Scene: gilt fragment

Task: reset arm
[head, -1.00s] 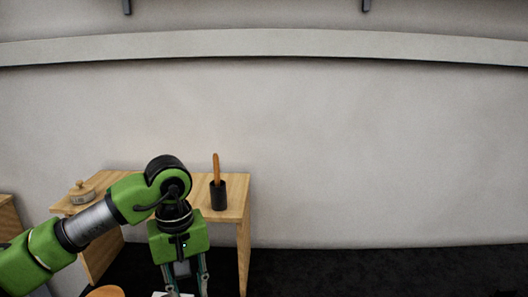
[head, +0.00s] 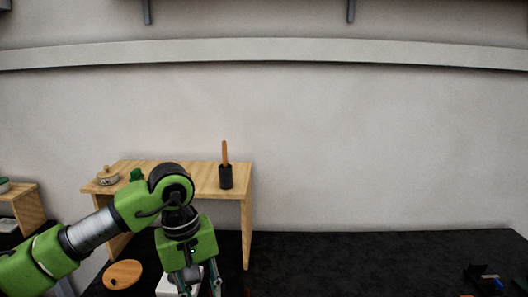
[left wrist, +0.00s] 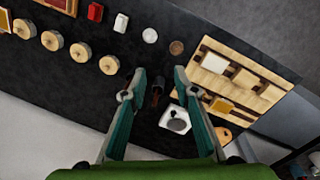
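My left arm comes in from the left in the head view, in front of the wooden table (head: 240,183). My left gripper (head: 200,290) points down at the bottom of that view, its tips near the lower edge. In the left wrist view my left gripper (left wrist: 158,78) has its two fingers spread apart with nothing held between them. A dark holder (left wrist: 157,97) shows beyond the gap between the fingers. My right gripper is not in view.
On the wooden table stand a black holder (head: 226,177) with a wooden handle and a lidded pot (head: 107,177). A round wooden board (head: 123,274) lies lower left. The wrist view shows several wooden-topped jars (left wrist: 52,40) and a slatted wooden rack (left wrist: 235,75). The dark surface (head: 350,262) at right is largely clear.

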